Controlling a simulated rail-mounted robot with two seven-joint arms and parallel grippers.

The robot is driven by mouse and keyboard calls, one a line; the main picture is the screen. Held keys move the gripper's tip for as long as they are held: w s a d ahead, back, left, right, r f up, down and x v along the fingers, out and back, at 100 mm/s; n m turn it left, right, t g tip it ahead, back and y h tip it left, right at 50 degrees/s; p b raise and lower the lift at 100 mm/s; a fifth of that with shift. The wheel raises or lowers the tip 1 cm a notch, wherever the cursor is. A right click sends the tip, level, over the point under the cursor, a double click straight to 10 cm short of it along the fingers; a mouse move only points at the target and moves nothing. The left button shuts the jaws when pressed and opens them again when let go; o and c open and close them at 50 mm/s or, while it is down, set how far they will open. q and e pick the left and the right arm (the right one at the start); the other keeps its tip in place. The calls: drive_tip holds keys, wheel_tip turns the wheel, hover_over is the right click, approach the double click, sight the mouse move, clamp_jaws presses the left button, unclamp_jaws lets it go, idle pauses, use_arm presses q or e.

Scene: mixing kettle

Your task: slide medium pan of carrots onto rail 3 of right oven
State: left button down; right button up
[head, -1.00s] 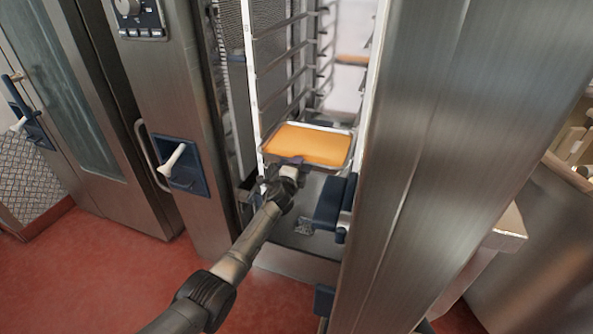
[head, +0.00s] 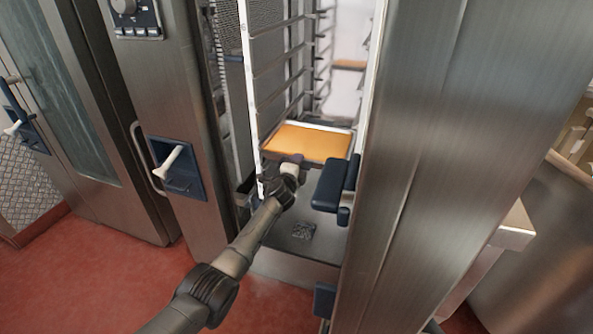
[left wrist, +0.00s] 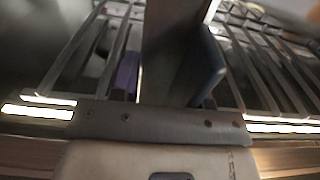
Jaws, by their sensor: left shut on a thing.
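The pan of carrots (head: 308,143) is a shallow metal tray with a flat orange filling. In the head view it lies level, low inside the open right oven (head: 300,243), between the rack's side rails (head: 283,60). My left gripper (head: 290,162) is shut on the pan's front rim, and its arm reaches in from the lower left. I cannot make out which rail the pan's edges sit on. The left wrist view is dark and blurred; the gripper's body fills its lower part. My right gripper is not in view.
A blue latch block (head: 334,184) sticks out at the right of the opening, close to the pan. The steel door (head: 440,150) stands at the right. A panel with a white-handled switch (head: 172,160) is at the left.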

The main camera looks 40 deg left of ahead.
use_arm(q)
drive_tip(key=shift+w+r, duration=0.25)
drive_tip(key=shift+r, duration=0.1)
drive_tip(key=c, duration=0.9)
unclamp_jaws()
drive_tip(key=o, duration=0.4)
drive_tip(key=shift+a+f, duration=0.1)
drive_tip(key=shift+a, duration=0.05)
drive_tip(key=shift+o, duration=0.2)
drive_tip(key=shift+f, duration=0.45)
drive_tip(key=o, duration=0.4)
drive_tip(key=shift+r, duration=0.15)
drive_tip(key=shift+r, duration=0.1)
